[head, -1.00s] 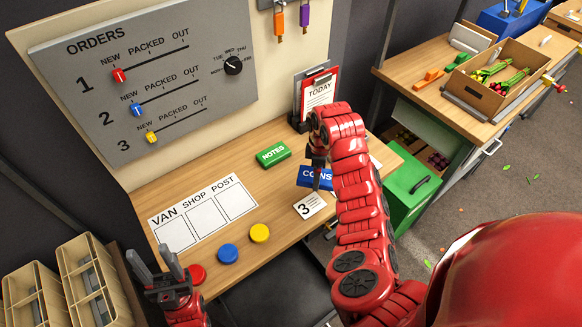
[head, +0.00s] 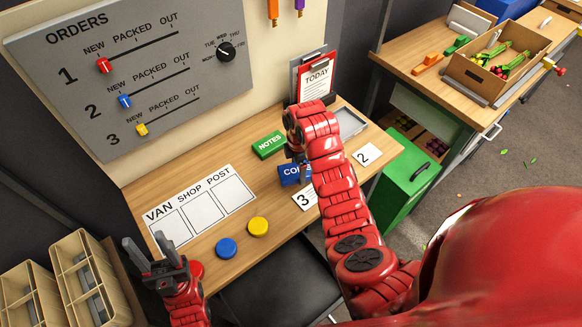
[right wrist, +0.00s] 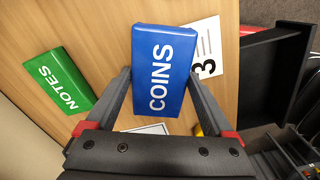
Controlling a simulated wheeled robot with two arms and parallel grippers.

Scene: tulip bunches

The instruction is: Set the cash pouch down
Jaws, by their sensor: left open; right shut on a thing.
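The blue pouch marked COINS (head: 290,176) is between the fingers of my right gripper (head: 295,158), over the wooden desk (head: 270,205). In the right wrist view the pouch (right wrist: 165,65) fills the space between both fingers. It overlaps a corner of the white card marked 3 (right wrist: 206,48). I cannot tell whether its underside touches the desk. The green pouch marked NOTES (head: 269,144) lies on the desk just beyond it, and shows left of it in the right wrist view (right wrist: 60,82). My left gripper (head: 152,252) is open and empty at the desk's left front.
A white VAN SHOP POST sheet (head: 201,209) lies to the left. Blue (head: 226,248) and yellow (head: 258,227) buttons stand near the front edge. A TODAY clipboard (head: 316,82), a grey tray (head: 352,122) and card 2 (head: 366,155) are behind and right. Bare desk lies between sheet and pouches.

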